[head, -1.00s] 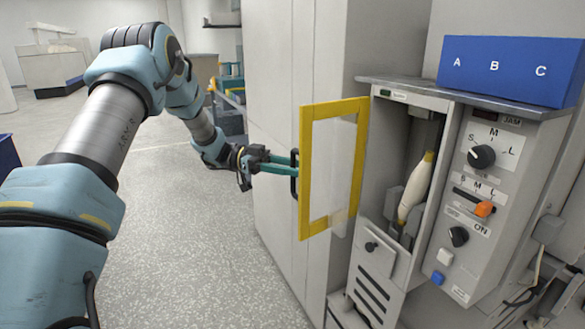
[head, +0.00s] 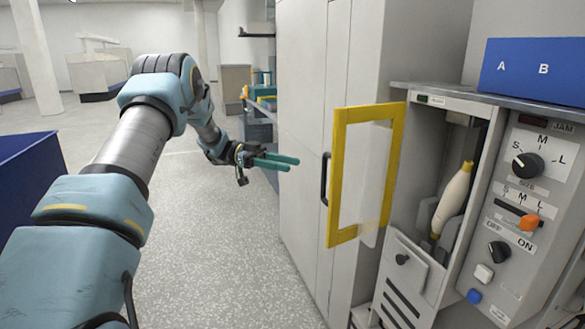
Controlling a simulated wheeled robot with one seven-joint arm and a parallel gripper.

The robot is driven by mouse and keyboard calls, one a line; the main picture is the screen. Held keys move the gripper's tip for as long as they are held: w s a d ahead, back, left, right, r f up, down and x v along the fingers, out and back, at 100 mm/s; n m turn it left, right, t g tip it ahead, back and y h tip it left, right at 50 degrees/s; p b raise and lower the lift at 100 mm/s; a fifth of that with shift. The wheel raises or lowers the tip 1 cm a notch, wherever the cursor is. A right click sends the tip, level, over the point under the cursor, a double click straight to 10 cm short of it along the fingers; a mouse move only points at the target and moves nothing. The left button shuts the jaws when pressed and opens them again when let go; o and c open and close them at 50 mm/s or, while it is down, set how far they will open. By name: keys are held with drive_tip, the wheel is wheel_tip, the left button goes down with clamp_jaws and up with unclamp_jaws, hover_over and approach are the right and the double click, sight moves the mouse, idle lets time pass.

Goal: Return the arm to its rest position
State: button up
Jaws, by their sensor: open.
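My gripper (head: 282,161) is in the middle of the head view, left of the yellow-framed door. Its two green fingers point right, are a little apart and hold nothing. A white bobbin with a yellow tip (head: 453,200) leans in the open bay. My arm stretches in from the lower left.
A tall grey cabinet (head: 300,90) stands just right of my gripper. A dark blue bin (head: 25,170) is at the left edge. Open floor (head: 210,250) lies below my gripper.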

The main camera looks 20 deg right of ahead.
idle(0.3)
drive_tip(key=w+d+r+n+t+h+p, duration=0.1)
drive_tip(key=w+r+n+t+h, duration=0.25)
drive_tip(key=w+n+t, duration=0.35)
drive_tip(key=w+r+n+t+h+p, duration=0.25)
drive_tip(key=w+r+t, duration=0.3)
drive_tip(key=t, duration=0.35)
drive_tip(key=w+a+f+n+t+y+p, duration=0.1)
drive_tip(key=w+a+n+t+y+p, duration=0.15)
drive_tip(key=a+n+t+y, duration=1.2)
drive_tip(key=s+a+f+g, duration=0.2)
drive_tip(key=s+a+g, duration=0.15)
drive_tip(key=a, duration=0.35)
drive_tip(key=s+a+f+g, duration=0.2)
drive_tip(key=s+a+g, duration=0.15)
drive_tip(key=a, duration=0.25)
drive_tip(key=s+a+f+n+g+y, duration=0.1)
drive_tip(key=s+a+g, duration=0.2)
drive_tip(key=s, duration=0.7)
drive_tip(key=s+a+f+n+g+y+p, duration=0.1)
drive_tip(key=s+a+f+n+g, duration=0.1)
drive_tip(key=s, duration=0.9)
drive_tip(key=shift+s+a+f+g, duration=0.15)
drive_tip(key=shift+s+a+g, duration=0.1)
drive_tip(key=shift+a+g, duration=0.85)
